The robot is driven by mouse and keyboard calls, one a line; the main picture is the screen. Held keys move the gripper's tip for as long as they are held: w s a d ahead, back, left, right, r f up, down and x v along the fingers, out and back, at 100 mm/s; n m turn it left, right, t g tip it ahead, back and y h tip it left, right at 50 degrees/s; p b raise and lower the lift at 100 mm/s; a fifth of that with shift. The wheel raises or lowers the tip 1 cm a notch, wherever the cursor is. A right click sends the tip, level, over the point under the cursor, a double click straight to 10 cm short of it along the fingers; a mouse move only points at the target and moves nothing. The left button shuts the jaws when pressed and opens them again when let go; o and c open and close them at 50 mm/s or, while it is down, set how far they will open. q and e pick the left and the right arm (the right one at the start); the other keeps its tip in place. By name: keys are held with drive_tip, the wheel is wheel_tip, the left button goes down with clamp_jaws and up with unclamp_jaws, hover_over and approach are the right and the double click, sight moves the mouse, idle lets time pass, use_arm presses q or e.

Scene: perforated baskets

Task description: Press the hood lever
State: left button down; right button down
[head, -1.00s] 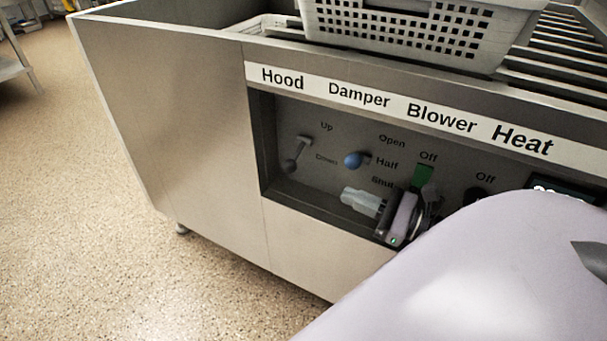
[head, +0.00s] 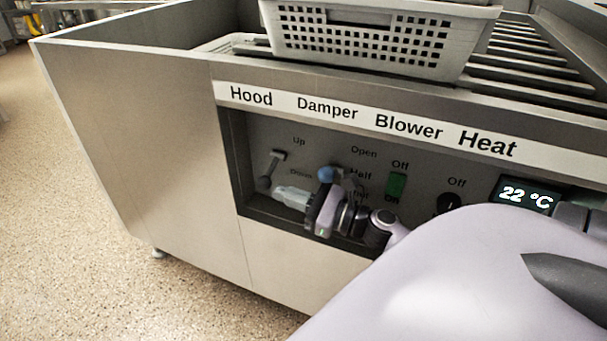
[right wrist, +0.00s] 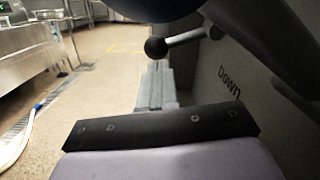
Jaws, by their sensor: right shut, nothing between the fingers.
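The hood lever (head: 270,170) is a short metal rod with a dark round knob, at the left end of the recessed control panel under the "Hood" label. Its knob hangs low, about level with the "Down" marking. My left gripper is out of view.
The blue damper knob (head: 327,174) sits close above my right gripper. A green blower switch (head: 397,185), a heat dial (head: 447,203) and a 22 °C display (head: 526,196) are further right. A perforated basket (head: 380,45) stands on top. The floor at left is clear.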

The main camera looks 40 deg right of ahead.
drive_tip(key=shift+w+a, duration=0.1)
drive_tip(key=shift+w, duration=0.1)
drive_tip(key=shift+r, duration=0.1)
